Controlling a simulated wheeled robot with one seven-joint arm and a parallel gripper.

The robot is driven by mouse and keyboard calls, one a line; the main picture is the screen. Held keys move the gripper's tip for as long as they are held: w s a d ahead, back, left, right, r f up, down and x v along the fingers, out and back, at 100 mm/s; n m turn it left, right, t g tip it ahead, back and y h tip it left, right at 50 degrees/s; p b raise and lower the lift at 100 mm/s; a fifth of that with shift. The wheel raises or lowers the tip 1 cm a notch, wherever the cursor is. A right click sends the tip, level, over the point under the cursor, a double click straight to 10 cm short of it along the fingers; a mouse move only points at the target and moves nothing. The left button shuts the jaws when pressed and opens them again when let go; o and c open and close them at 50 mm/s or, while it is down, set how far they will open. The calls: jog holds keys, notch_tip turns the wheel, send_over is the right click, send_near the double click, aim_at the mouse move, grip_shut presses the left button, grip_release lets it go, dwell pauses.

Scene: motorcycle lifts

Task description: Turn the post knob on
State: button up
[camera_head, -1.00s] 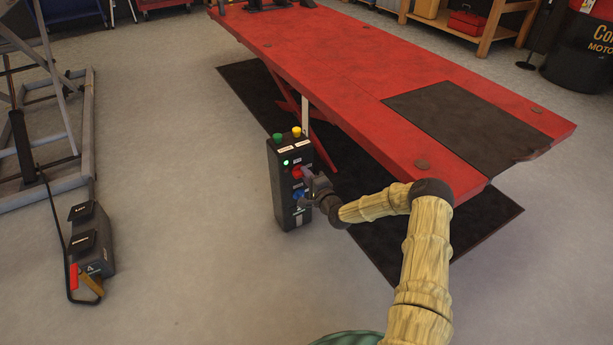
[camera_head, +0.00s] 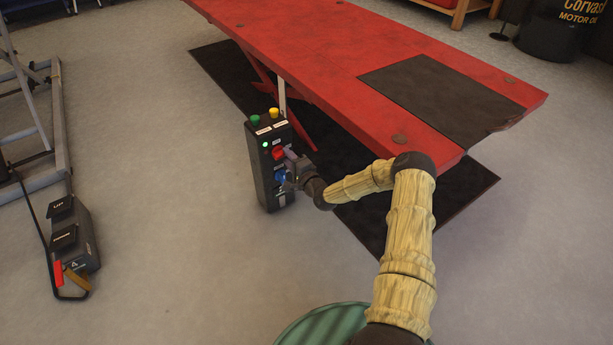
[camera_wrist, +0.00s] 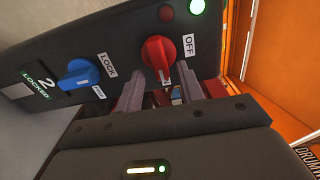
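The black control post (camera_head: 263,190) stands upright beside the red lift table, with a green and a yellow button on top. A red knob (camera_wrist: 160,52) fills the middle of the wrist view, with an OFF label to its right; the red knob also shows in the head view (camera_head: 278,153). A blue knob (camera_wrist: 82,73) with a LOCK label sits to its left. A green light (camera_wrist: 197,6) is lit; a red light (camera_wrist: 166,14) looks dim. My gripper (camera_wrist: 162,82) is open, its fingertips apart just short of the red knob. No contact is visible.
The red lift table (camera_head: 330,65) stands on a dark mat (camera_head: 215,65), close behind my arm. A black pedal unit (camera_head: 75,235) with a cable lies at the left, near a grey metal frame (camera_head: 58,120). The floor between is clear.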

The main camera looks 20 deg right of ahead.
jog(key=p+v, duration=0.6)
jog(key=v, duration=0.9)
jog(key=shift+s, duration=0.4)
jog(key=shift+r, duration=0.15)
